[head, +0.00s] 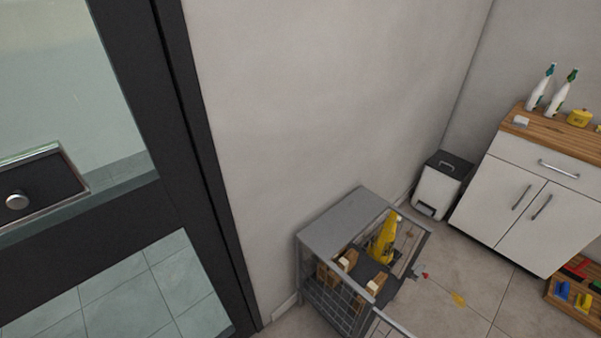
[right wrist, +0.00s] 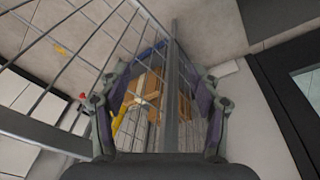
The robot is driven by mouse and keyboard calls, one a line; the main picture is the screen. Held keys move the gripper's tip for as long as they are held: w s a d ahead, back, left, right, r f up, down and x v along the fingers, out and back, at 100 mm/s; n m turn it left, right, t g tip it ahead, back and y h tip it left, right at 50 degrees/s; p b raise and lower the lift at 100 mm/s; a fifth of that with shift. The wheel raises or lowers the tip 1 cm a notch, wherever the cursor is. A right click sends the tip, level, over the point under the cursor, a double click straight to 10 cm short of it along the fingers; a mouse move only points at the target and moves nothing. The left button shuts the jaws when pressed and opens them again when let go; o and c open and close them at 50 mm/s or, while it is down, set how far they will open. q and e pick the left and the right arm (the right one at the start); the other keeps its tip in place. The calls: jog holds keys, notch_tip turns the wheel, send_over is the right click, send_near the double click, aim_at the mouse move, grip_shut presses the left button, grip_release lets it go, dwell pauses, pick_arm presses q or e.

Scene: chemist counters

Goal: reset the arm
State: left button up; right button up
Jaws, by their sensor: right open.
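My right gripper (right wrist: 160,82) shows in the right wrist view with its two fingers spread apart. Nothing is held between them. Beyond the fingers is a grey metal post of the wire cage (right wrist: 170,105), with a brown box (right wrist: 141,92) behind it. I cannot tell whether the fingers touch the post or mesh. Neither of my grippers shows in the head view, and my left gripper is out of sight.
The cage (head: 345,222) stands by the wall with boxes (head: 328,272) and a yellow bottle (head: 385,240) inside. A dark-framed glass door (head: 190,100) is left. A bin (head: 437,185) and white cabinet (head: 520,205) stand right. A wooden tray (head: 565,300) lies at lower right.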

pick_arm(q)
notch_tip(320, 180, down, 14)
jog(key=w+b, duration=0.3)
jog(key=b, duration=1)
pick_arm(e)
jog(key=s+f, duration=0.4)
jog(key=f, duration=0.6)
jog(key=s+d+f+g, duration=0.1)
jog(key=s+f, duration=0.3)
jog(key=f, duration=0.6)
jog(key=s+f, duration=0.5)
jog(key=f, duration=0.5)
pick_arm(q)
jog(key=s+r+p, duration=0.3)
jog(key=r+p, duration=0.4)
jog(key=p, duration=0.2)
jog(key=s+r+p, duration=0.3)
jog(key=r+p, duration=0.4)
jog(key=p, duration=0.2)
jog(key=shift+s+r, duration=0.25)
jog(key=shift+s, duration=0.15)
pick_arm(e)
jog(key=s+r, duration=0.3)
jog(key=r, duration=0.4)
jog(key=s+r, duration=0.3)
jog(key=r, duration=0.4)
jog(key=shift+d+r, duration=0.2)
jog(key=shift+r, duration=0.1)
